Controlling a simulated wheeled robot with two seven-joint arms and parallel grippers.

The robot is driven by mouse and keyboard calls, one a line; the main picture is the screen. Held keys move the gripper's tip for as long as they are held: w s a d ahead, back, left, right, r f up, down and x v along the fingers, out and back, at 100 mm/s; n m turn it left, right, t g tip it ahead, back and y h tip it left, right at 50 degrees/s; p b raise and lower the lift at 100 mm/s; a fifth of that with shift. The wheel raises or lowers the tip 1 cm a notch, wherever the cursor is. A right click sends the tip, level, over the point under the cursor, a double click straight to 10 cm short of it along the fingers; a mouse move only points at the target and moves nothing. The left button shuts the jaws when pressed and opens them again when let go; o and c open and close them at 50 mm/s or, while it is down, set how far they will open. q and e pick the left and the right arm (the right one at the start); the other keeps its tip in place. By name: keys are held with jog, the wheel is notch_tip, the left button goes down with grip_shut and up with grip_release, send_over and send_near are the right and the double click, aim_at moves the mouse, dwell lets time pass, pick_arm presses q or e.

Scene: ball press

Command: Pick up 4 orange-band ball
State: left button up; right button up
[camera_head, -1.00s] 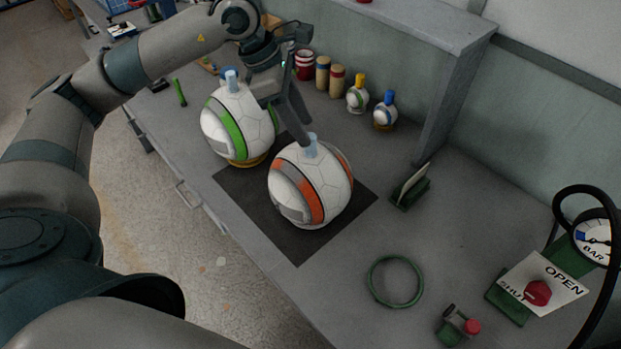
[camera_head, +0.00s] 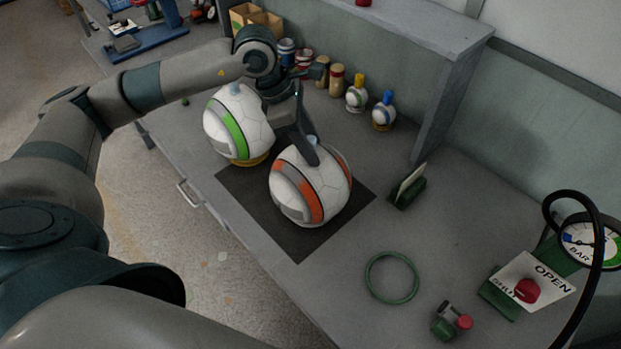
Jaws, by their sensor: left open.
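The orange-band ball (camera_head: 326,186) is white with grey and orange bands. It rests on a dark square mat (camera_head: 262,207) on the grey bench, with a pale blue stem on its top. My left gripper (camera_head: 305,150) reaches down to the top of this ball, its fingers beside the stem. It is open; one finger partly hides the stem, and I cannot tell whether it touches. A green-band ball (camera_head: 256,124) sits on a yellow ring just behind and to the left. My right gripper is not in view.
A green ring (camera_head: 391,277), a small green clamp (camera_head: 447,325) and a green card holder (camera_head: 408,190) lie on the bench. A valve sign (camera_head: 534,281) and gauge (camera_head: 590,243) stand at right.

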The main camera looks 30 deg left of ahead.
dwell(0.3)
pick_arm(q)
grip_shut()
jog(key=shift+s, duration=0.1)
dwell(1.2)
